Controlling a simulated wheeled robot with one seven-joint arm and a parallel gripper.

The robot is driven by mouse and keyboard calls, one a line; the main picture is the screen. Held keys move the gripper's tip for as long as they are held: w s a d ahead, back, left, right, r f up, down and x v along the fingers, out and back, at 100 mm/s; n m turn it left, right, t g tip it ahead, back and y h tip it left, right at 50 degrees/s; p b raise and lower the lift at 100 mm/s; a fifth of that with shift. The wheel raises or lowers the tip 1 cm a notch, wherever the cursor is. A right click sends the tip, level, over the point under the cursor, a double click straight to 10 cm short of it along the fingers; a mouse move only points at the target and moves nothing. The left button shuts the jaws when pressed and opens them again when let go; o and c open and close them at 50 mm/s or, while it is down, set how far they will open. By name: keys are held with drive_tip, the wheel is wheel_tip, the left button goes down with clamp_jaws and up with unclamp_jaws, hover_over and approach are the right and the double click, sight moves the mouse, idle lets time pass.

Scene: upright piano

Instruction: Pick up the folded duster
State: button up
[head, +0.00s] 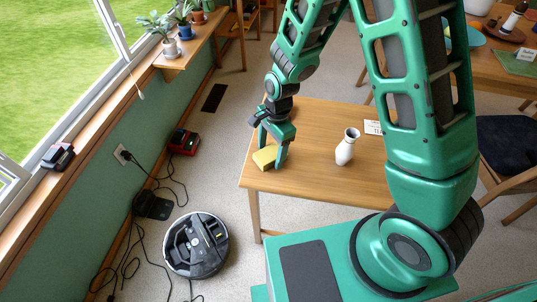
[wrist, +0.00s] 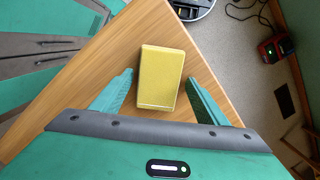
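The folded duster (head: 264,158) is a yellow block-like bundle lying on the wooden table (head: 310,180), near its left edge. It also shows in the wrist view (wrist: 161,76), lying flat with its long side running roughly away from my gripper. My gripper (head: 272,152) is open and points down at the duster. In the wrist view my gripper's two green fingers (wrist: 160,78) stand one on each side of the duster's nearer half, with a gap visible on both sides. I cannot tell the exact height of the fingertips above the table.
A white vase (head: 346,147) stands on the table to the right of the duster, and a white card (head: 373,127) lies behind it. A robot vacuum (head: 196,245) and cables are on the floor at left. The tabletop around the duster is clear.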

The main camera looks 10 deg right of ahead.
drive_tip(key=c, duration=0.9)
drive_tip(key=shift+c, duration=0.2)
